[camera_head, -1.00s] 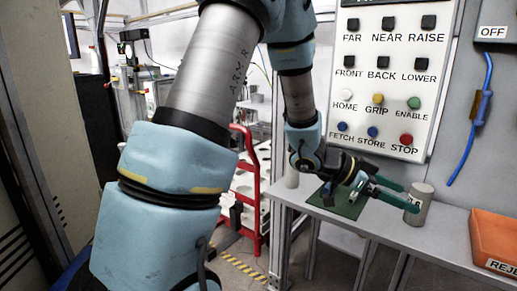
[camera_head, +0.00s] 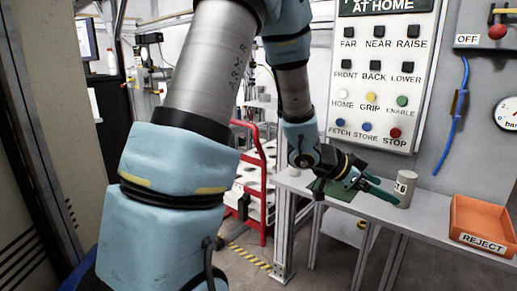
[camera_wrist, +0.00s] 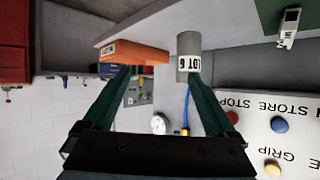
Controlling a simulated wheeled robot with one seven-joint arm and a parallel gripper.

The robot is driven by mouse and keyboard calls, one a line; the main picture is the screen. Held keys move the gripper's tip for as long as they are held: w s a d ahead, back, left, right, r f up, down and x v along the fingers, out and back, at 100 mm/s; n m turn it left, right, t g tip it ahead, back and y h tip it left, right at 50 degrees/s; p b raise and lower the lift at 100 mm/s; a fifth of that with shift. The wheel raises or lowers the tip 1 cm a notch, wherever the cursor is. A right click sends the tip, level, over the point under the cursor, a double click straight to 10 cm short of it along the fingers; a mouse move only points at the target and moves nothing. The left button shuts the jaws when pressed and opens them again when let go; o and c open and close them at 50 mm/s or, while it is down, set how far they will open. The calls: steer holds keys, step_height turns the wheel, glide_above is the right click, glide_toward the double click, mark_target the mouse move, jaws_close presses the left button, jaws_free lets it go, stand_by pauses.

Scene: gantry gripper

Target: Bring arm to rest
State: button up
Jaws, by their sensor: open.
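My gripper (camera_head: 382,190) is open and empty at the end of my bent arm, over the grey bench. A grey cylinder (camera_head: 405,183) marked with a lot label stands upright on the bench, close to the fingertips. In the wrist view, which is upside down, the gripper (camera_wrist: 160,75) has its fingers wide apart. There the cylinder (camera_wrist: 188,42) is beyond the tip of the right finger, not between the fingers. I cannot tell whether finger and cylinder touch.
A button panel (camera_head: 424,75) reading AT HOME at its top stands behind the bench. An orange REJECT bin (camera_head: 482,220) is right of the cylinder. A green mat (camera_head: 340,193) lies under my wrist.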

steer(key=w+a+n+t+y+p, duration=0.1)
steer(key=w+a+n+t+y, duration=0.3)
steer(key=a, duration=0.7)
steer(key=w+a+n+t+y+p, duration=0.15)
steer(key=w+a+n+y, duration=0.35)
steer(key=a, duration=0.6)
steer(key=s+a+n+g+y+p, duration=0.1)
steer(key=s+a+n+g+y, duration=0.2)
steer(key=s+a, duration=0.9)
steer(key=a+n+g, duration=0.2)
steer(key=n, duration=0.2)
steer(key=shift+s, duration=0.35)
steer(key=shift+f, duration=0.1)
